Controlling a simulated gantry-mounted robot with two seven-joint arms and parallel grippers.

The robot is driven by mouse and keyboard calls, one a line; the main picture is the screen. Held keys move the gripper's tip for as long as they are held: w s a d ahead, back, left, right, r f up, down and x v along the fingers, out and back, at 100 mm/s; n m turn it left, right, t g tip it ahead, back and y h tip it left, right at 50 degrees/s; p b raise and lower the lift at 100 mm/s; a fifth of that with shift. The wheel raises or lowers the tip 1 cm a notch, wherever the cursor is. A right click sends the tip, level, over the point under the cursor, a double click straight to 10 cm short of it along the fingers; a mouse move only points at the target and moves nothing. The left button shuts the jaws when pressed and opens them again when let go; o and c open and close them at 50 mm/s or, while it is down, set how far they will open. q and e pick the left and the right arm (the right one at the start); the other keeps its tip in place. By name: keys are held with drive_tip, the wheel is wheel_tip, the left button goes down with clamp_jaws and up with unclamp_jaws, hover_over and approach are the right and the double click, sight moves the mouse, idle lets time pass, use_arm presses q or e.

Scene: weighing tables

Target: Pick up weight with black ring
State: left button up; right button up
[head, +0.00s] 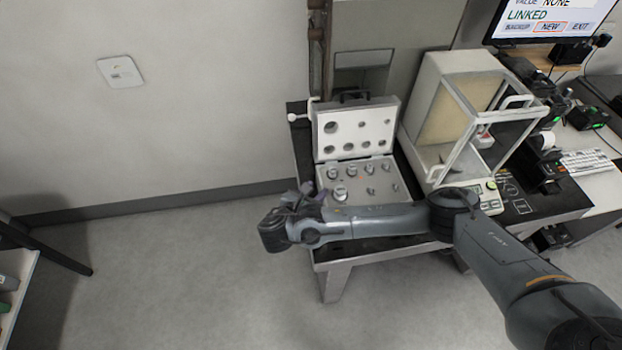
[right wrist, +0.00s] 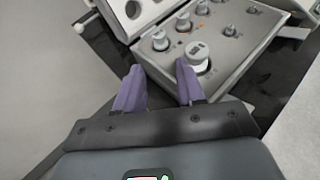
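The open weight case (head: 385,198) holds several metal weights in its tray. The nearest large weight (head: 340,191) stands at the tray's near left corner; in the right wrist view it is the pale weight (right wrist: 198,54) with a dark band low around it. Smaller weights (right wrist: 160,41) stand behind it; I cannot make out ring colours on them. My right gripper (head: 309,193) is just left of the case. In the right wrist view its purple fingers (right wrist: 158,75) are apart with nothing between them, and the large weight is just past the right finger. My left gripper is not in view.
The case sits on a dark table (head: 360,248) against the wall. A glass-sided balance (head: 440,95) stands to its right. The raised case lid (head: 355,128) is behind the tray. Open floor lies left of the table.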

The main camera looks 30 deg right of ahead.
sight(331, 173)
drive_tip(key=b+x, duration=0.4)
drive_tip(key=x, duration=0.1)
drive_tip(key=shift+w+d+f, duration=0.1)
drive_tip(key=shift+w+d, duration=0.1)
drive_tip(key=shift+d, duration=0.35)
drive_tip(key=shift+b+x, duration=0.75)
drive_tip(key=shift+x, duration=1.75)
drive_tip(key=shift+w, duration=0.15)
clamp_jaws()
